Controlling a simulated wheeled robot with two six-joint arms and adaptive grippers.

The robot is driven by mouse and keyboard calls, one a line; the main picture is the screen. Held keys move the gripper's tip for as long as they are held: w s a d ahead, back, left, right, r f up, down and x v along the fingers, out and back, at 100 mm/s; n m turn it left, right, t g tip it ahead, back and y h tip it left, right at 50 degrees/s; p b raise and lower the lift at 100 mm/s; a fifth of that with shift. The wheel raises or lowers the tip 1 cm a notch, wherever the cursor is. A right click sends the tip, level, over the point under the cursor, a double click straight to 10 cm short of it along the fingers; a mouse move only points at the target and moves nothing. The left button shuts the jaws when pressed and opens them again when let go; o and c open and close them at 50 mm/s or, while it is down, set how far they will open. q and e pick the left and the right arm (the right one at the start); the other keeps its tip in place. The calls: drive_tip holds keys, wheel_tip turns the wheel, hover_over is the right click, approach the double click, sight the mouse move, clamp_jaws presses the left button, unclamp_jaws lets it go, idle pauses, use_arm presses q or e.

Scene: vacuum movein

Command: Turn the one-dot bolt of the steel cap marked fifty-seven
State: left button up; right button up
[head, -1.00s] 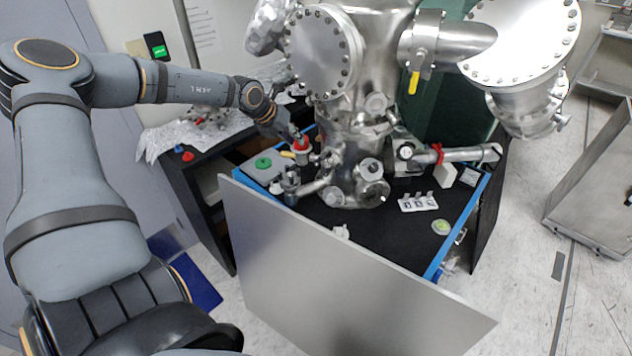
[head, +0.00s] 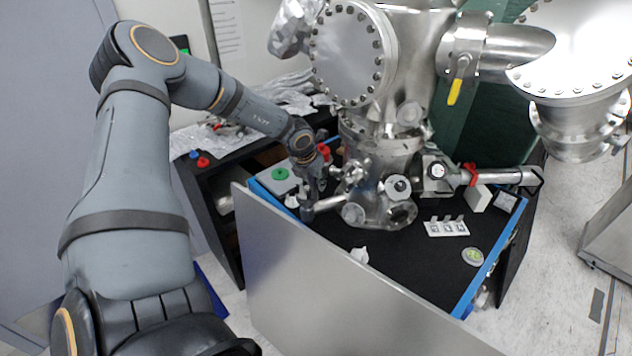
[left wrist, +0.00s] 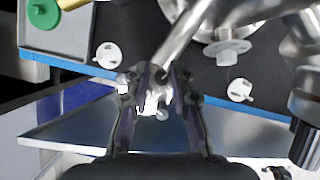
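My left gripper (head: 309,200) points down at the left side of the steel chamber, beside a short steel tube (head: 328,202). In the left wrist view its two fingers (left wrist: 157,88) are apart, with the lower end of a steel tube (left wrist: 176,50) and a small bright piece showing between them. I cannot tell whether they touch it. Round steel caps (head: 398,186) sit on the chamber's lower ports. No fifty-seven mark or one-dot bolt can be read, so I cannot tell which cap is meant. My right gripper is not in view.
A grey metal panel (head: 345,285) stands along the near side of the black, blue-edged table (head: 425,275). A green knob (head: 280,174) is at the table's left. A white block with several tabs (head: 446,228) and a round pale disc (head: 472,257) lie at right. White pieces (left wrist: 108,54) lie near the gripper.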

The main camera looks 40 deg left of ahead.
use_arm(q)
drive_tip(key=shift+d, duration=0.15)
clamp_jaws()
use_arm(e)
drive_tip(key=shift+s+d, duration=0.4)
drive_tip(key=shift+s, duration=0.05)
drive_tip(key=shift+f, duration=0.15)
